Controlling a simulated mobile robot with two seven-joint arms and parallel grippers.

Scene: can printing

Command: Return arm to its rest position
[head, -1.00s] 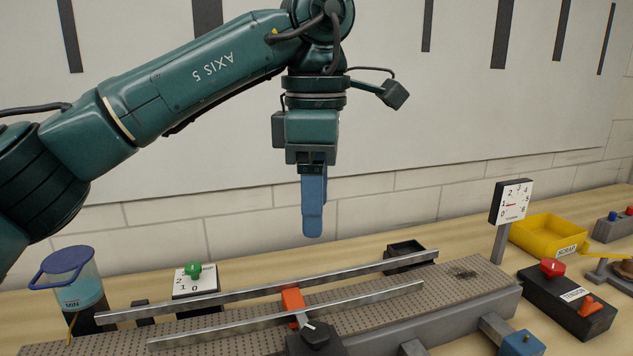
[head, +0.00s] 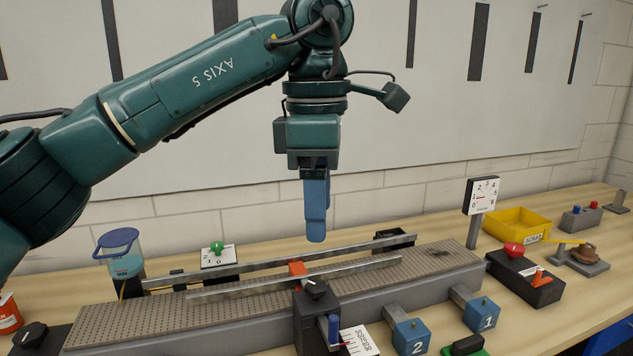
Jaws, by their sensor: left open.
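My left arm, dark green and marked AXIS 5, reaches in from the left across the upper part of the head view. My left gripper (head: 316,238) has blue fingers that point straight down. It hangs above the conveyor (head: 130,316), near the far metal rail, with nothing seen in it. The fingers overlap each other from this angle, so the gap between them is hidden. My right gripper is not in view.
Two metal rails and an orange piece (head: 297,269) stand on the conveyor. A dial post (head: 482,195), yellow bin (head: 517,223) and black box with a red knob (head: 527,278) are at the right. A blue-lidded jar (head: 124,262) and green-knobbed panel (head: 218,257) stand behind the conveyor.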

